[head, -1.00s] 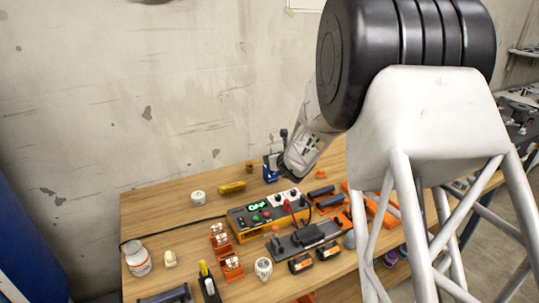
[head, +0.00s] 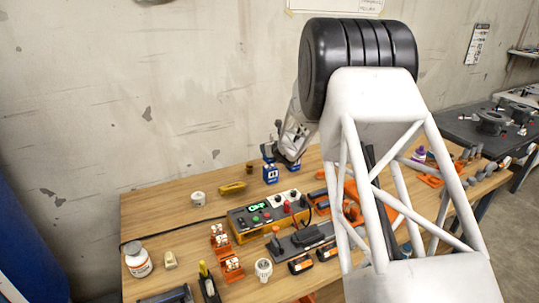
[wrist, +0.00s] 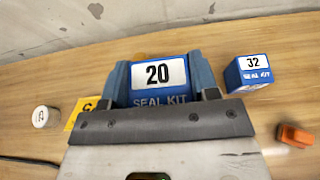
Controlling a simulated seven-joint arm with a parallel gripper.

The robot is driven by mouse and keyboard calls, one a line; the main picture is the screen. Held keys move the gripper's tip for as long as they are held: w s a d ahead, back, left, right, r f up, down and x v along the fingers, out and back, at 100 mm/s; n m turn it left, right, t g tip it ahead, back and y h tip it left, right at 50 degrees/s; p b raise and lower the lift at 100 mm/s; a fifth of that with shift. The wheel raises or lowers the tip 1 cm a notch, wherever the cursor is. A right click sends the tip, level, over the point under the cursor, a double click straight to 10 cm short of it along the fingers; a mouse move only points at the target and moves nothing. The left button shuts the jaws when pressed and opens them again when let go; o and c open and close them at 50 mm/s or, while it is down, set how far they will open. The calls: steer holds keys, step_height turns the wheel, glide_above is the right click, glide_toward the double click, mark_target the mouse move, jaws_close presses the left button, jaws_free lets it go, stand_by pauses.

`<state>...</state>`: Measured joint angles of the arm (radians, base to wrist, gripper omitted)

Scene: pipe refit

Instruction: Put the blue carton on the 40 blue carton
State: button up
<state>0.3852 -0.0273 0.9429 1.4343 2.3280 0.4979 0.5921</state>
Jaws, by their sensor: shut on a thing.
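My gripper (head: 276,148) is near the back of the table in the head view. In the wrist view its two bluish fingers are shut on a blue carton (wrist: 158,75) with a white "20" label and "SEAL KIT" lettering. Another blue carton (wrist: 249,72), labelled "32", stands on the table to the right of the held one. In the head view a blue carton with a white label (head: 270,173) shows just below the fingers; its number is too small to read, and I cannot tell whether it is the held one. No label reading "40" is visible.
A yellow object (head: 232,188) and a white roll (head: 198,198) lie left of the gripper. A control box (head: 268,214) stands in front. An orange part (wrist: 296,135) lies to the right. The wall is close behind the table.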

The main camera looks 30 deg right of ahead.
steer(key=shift+w+d, duration=0.1)
steer(key=shift+w, duration=0.2)
steer(key=shift+f, duration=0.1)
steer(key=shift+f, duration=1.65)
steer(key=shift+f, duration=0.1)
steer(key=o, duration=1)
steer(key=shift+s, duration=0.1)
steer(key=shift+s+r, duration=0.35)
steer(key=shift+v, duration=5.5)
